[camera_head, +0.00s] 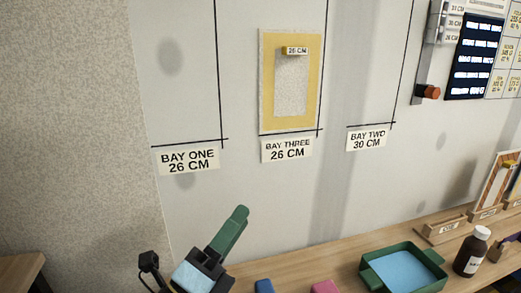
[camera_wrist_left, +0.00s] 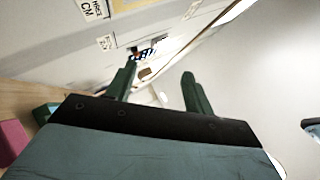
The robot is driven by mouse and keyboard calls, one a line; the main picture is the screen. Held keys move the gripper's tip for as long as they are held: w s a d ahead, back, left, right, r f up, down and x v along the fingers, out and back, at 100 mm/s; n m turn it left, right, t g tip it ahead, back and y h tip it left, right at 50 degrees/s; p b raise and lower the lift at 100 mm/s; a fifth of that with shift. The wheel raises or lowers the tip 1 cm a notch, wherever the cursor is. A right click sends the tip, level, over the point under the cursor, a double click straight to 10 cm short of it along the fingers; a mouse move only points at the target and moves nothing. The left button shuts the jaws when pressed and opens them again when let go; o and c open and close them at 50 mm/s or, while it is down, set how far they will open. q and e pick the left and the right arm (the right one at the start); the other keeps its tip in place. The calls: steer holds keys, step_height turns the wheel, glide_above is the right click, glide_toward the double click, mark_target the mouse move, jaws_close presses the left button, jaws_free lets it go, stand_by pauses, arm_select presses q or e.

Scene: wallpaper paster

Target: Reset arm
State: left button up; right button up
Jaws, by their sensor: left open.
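My left gripper (camera_head: 237,214) is at the lower left of the head view, raised in front of the pale wall below the BAY ONE label. Its green fingers point up and a little right. In the left wrist view the two fingers of the left gripper (camera_wrist_left: 158,76) stand apart with nothing between them. My right gripper is not in view.
A yellow-bordered panel (camera_head: 270,92) is on the wall in BAY THREE. The bench below holds a green tray (camera_head: 372,281) with a light-blue inside, a brown bottle (camera_head: 471,255), and a pink item (camera_head: 325,287). BAY ONE (camera_head: 188,160) and BAY TWO show bare wall.

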arm_select(q)
steer(key=a+f+n+g+y, duration=0.4)
steer(key=a+f+n+y, duration=1.1)
steer(key=n, duration=0.5)
steer(key=s+a+f+n+g, duration=0.3)
steer(key=s+f+n+g, duration=0.7)
steer(key=s+f, duration=0.8)
step_height(320, 180, down, 8)
steer(key=s+a+m+g+p, duration=0.1)
steer(key=s+g+p, duration=0.1)
steer(key=p, duration=0.8)
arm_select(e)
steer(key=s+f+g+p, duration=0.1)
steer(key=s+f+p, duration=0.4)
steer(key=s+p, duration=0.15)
arm_select(q)
steer(key=s+a+g+p, duration=0.1)
steer(key=s+p, duration=1.1)
steer(key=s, duration=0.5)
steer(key=shift+a+f+m+g, duration=0.25)
steer(key=shift+a+m+g, duration=0.05)
steer(key=shift+a+g, duration=0.1)
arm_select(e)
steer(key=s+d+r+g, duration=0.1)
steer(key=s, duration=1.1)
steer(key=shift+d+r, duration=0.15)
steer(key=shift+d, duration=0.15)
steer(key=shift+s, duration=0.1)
